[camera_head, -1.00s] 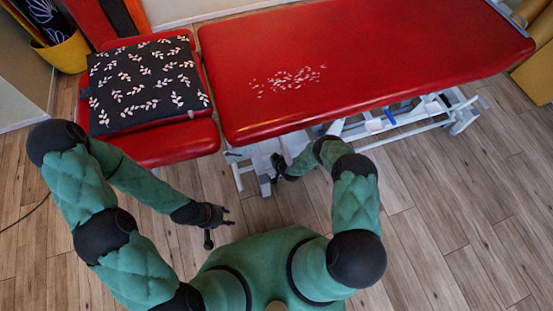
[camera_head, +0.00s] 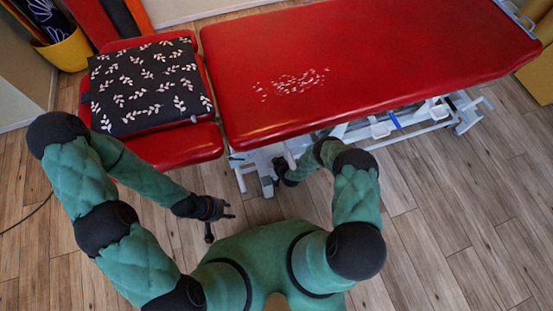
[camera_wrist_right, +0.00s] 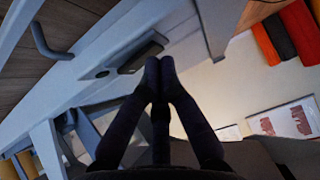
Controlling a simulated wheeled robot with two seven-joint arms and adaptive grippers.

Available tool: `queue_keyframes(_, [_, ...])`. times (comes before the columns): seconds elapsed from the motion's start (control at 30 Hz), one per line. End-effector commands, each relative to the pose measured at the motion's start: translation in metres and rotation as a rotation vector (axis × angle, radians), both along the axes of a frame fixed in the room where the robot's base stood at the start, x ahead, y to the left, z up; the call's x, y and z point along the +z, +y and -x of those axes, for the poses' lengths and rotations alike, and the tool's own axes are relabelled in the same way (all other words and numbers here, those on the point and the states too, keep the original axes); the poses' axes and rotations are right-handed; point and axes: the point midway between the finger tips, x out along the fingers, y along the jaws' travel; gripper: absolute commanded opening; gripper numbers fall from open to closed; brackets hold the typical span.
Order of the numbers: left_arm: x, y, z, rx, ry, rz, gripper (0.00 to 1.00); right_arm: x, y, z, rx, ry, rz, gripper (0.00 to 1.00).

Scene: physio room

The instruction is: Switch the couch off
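The red treatment couch (camera_head: 370,60) stands across the top of the head view on a pale metal frame (camera_head: 255,160). In the right wrist view a blue-grey frame beam (camera_wrist_right: 190,30) carries a dark rectangular recess or switch (camera_wrist_right: 141,57) and a small dark oval (camera_wrist_right: 101,73). My right gripper (camera_wrist_right: 160,68) is shut, with its fingertips together just beside the dark rectangle; contact cannot be told. In the head view the right gripper (camera_head: 277,172) is at the frame below the couch's near edge, partly hidden. My left gripper (camera_head: 217,220) is open and empty over the floor.
A black leaf-patterned cushion (camera_head: 150,83) lies on the couch's separate left section. A yellow bin (camera_head: 65,52) stands at the upper left. A bent metal bar (camera_wrist_right: 45,42) sticks out near the beam. The wooden floor at lower right is clear.

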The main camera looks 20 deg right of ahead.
Motion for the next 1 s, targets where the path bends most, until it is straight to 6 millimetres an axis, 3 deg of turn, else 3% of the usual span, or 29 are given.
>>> queue_keyframes(0.43, [-0.001, 0.0, -0.002, 0.002, -0.005, -0.001, 0.4, 0.004, -0.013, 0.0, 0.002, 0.002, -0.001, 0.0])
queue_keyframes(1.0, [-0.001, 0.0, -0.002, 0.002, -0.005, -0.001, 0.4, 0.013, -0.015, 0.008, 0.0, 0.003, -0.003, 0.0])
